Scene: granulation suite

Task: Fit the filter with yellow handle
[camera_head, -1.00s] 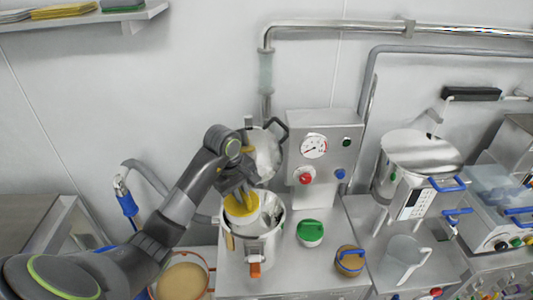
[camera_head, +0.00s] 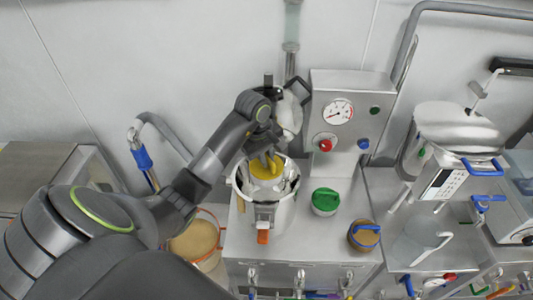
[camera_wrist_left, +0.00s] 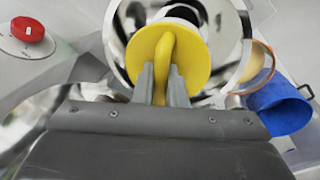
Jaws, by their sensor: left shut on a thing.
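The filter with yellow handle (camera_head: 264,168) has a round yellow top with a raised grip, and a white body shows beyond the top in the left wrist view (camera_wrist_left: 166,62). My left gripper (camera_head: 268,158) is shut on the yellow handle; in the left wrist view both fingers (camera_wrist_left: 163,85) clasp it. The filter is at the mouth of the open steel vessel (camera_head: 267,210), its lower part inside the rim. Whether it is seated cannot be told. The vessel's lid (camera_head: 290,115) stands open behind. My right gripper is not in view.
A green-topped filter (camera_head: 325,201) and a blue-handled one (camera_head: 363,236) stand on the steel bench right of the vessel. A gauge panel (camera_head: 340,120) rises behind them. A bowl of tan powder (camera_head: 197,238) is at the left.

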